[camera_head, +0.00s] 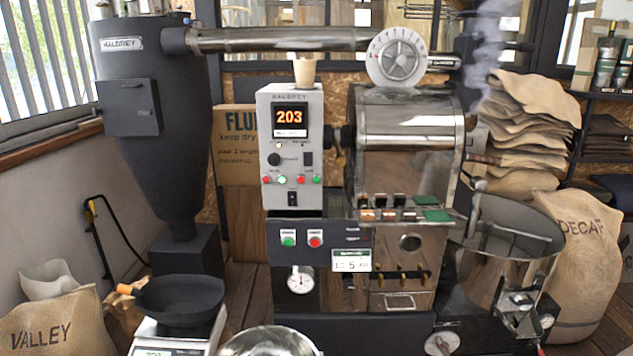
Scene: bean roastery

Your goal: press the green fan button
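The roaster's grey control panel (271,110) stands in the middle and shows 203 on its display (290,117). Low on it is a row of small buttons, with a left green button (282,180) and a right green button (316,180) beside red ones. A dark panel below holds a larger green button (288,241) to the left of a red button (315,241). The labels are too small to read, so I cannot tell which green button is the fan's. Neither of my grippers shows in the view.
A scale (176,345) with a black bowl (179,300) and a metal bowl (268,343) stand in front, low in view. A round cooling bin (505,240) is at the right.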

